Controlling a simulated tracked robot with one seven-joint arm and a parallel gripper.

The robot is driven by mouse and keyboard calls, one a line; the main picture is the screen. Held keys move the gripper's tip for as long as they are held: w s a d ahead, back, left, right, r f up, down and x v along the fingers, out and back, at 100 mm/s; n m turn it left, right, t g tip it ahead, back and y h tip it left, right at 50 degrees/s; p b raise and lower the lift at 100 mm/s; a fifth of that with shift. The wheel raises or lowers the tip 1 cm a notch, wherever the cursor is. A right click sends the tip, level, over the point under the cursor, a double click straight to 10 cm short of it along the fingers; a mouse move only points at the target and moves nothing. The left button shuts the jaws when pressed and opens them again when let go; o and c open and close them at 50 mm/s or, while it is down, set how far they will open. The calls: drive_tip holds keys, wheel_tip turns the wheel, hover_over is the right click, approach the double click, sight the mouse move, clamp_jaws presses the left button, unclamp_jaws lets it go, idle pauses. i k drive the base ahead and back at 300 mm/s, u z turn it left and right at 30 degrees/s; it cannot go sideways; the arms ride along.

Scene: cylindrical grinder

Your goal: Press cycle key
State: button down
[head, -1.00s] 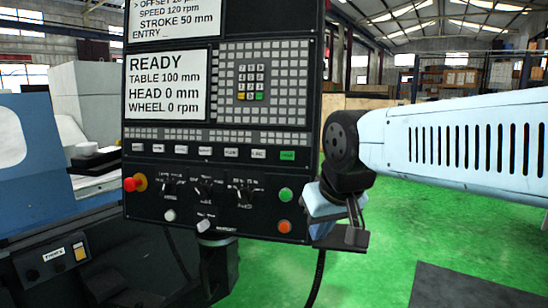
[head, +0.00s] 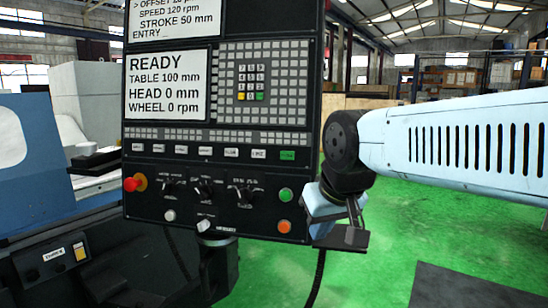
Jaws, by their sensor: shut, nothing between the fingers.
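The dark control panel (head: 140,225) fills the middle of the head view. A row of small rectangular keys crosses it, and the rightmost key (head: 287,155) is green; its lettering is too small to read surely, so I cannot confirm it is the cycle key. A round green button (head: 285,195) sits lower down, above a round orange button (head: 284,227). My gripper (head: 345,236) is shut and empty, at the panel's lower right edge, below and right of the green key. Its fingertips are not clearly visible, and I see no contact with a key.
The screen (head: 166,85) reads READY, table 100 mm, head 0 mm, wheel 0 rpm. A red stop button (head: 135,182) and several knobs are on the lower panel. The blue machine body (head: 40,150) stands left. Green floor (head: 390,260) lies open at right.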

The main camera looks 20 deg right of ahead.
sight(288, 155)
drive_tip(key=z, duration=0.85)
drive_tip(key=k, duration=1.85)
drive_tip(key=u, duration=0.85)
drive_tip(key=i, duration=1)
